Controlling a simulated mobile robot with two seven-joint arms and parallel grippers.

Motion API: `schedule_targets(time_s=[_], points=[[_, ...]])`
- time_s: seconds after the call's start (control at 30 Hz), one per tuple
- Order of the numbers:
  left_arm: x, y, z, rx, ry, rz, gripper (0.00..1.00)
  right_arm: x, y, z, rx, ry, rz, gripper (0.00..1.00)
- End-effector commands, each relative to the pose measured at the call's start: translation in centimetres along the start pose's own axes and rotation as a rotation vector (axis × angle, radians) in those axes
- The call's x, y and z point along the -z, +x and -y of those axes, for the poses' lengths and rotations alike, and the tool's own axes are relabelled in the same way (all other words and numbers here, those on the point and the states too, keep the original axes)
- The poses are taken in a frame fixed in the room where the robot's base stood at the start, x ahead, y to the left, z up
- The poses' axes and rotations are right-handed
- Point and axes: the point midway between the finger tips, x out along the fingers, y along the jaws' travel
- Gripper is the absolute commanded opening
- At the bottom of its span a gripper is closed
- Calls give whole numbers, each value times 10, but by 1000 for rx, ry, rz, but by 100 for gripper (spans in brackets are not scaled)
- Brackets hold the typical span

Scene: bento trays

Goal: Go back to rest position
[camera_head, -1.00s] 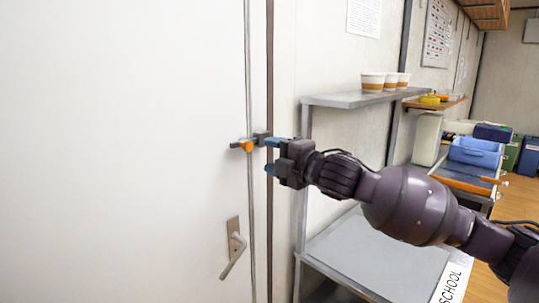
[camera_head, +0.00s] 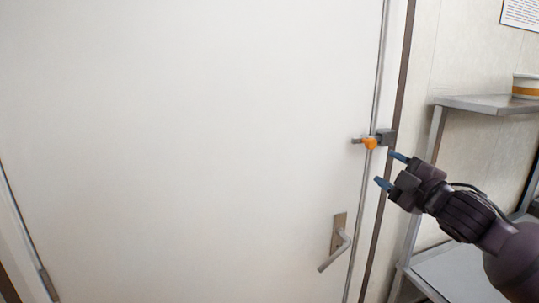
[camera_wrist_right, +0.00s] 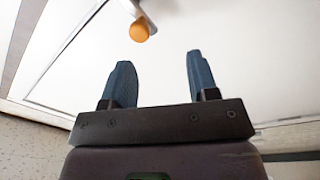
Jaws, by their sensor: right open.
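My right gripper (camera_head: 392,170) is open and empty beside the right edge of a white door (camera_head: 200,130). Its blue fingers are a little below and to the right of an orange-tipped latch (camera_head: 371,142) on the door edge and frame, apart from it. In the right wrist view the gripper (camera_wrist_right: 158,80) shows two blue fingers spread, with the orange latch knob (camera_wrist_right: 139,31) beyond them and nothing between them. My left gripper is not in view.
The door looks closed and has a metal lever handle (camera_head: 337,250) below the latch. A grey metal shelf (camera_head: 480,104) stands at the right with a paper cup (camera_head: 527,86) on it. A printed sheet (camera_head: 520,14) hangs on the wall.

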Motion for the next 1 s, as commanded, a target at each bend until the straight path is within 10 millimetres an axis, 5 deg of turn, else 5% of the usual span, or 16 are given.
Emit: schedule_targets(time_s=[0.27,0.47,0.7,1.0], points=[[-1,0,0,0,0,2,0,-41,-31,103,23,335,80,54],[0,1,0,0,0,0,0,-72,-78,190,31,576,202,54],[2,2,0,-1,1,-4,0,-97,-155,288,27,803,394,54],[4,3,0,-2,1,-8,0,-101,-270,389,25,1011,671,54]])
